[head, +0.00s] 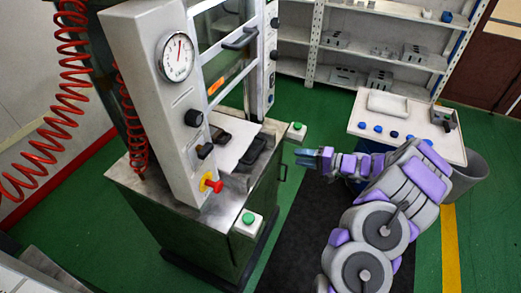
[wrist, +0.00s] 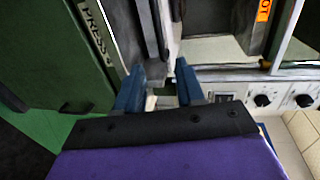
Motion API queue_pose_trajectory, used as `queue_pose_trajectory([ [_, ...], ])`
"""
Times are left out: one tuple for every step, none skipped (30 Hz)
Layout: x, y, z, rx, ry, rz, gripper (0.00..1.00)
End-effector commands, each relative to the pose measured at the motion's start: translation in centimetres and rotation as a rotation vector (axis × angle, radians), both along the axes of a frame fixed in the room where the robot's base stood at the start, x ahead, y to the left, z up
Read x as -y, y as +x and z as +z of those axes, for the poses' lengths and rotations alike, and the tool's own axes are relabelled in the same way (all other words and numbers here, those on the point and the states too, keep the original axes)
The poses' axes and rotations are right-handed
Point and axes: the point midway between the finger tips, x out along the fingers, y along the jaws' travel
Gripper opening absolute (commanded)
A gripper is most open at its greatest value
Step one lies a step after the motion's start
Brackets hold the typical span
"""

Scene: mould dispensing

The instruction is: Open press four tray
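The press (head: 150,90), with a round gauge, stands on a dark green cabinet (head: 190,235). Its cabinet also shows in the wrist view (wrist: 50,50), with the label PRESS 4. A pale tray-like plate (head: 232,152) lies on the press bed, with dark handle-like pieces on it. My gripper (head: 306,158) is right of the press, apart from it in the head view. In the wrist view its two blue fingers (wrist: 159,68) are spread with a gap and nothing held between them. A grey upright part (wrist: 148,28) shows beyond the fingertips; I cannot tell whether they touch it.
A white table (head: 405,138) with several blue knobs stands behind my arm. Shelves (head: 360,45) with metal moulds are at the back. A grey bin (head: 468,175) stands at right. Green buttons (head: 248,218) jut from the press side. Red coiled hoses (head: 65,100) hang at left.

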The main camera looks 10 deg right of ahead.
Motion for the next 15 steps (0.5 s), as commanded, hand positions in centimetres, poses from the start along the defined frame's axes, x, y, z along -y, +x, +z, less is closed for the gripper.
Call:
queue_pose_trajectory([
  [0.0,0.1,-0.2,0.000,0.000,-0.004,0.38],
  [-0.1,0.2,-0.3,0.001,0.000,-0.004,0.38],
  [-0.3,0.4,-0.3,0.001,0.000,-0.004,0.38],
  [-0.6,0.6,-0.4,0.000,0.000,-0.003,0.38],
  [-0.9,0.8,-0.5,0.000,0.000,-0.002,0.38],
  [-1.4,1.1,-0.6,-0.001,-0.001,0.000,0.38],
  [-1.8,1.3,-0.7,-0.001,-0.001,0.000,0.38],
  [-2.2,1.6,-0.8,-0.001,-0.001,0.000,0.38],
  [-2.8,2.1,-1.0,-0.001,-0.002,0.000,0.38],
  [-3.3,2.4,-1.2,-0.002,-0.001,0.000,0.38],
  [-3.7,2.8,-1.3,-0.002,-0.001,0.000,0.38],
  [-4.3,3.2,-1.5,-0.003,-0.001,-0.001,0.38],
  [-4.8,3.5,-1.6,-0.004,-0.001,0.001,0.38],
  [-5.3,3.9,-1.8,-0.003,0.000,0.001,0.38],
  [-5.9,4.3,-1.9,-0.004,-0.001,0.002,0.38],
])
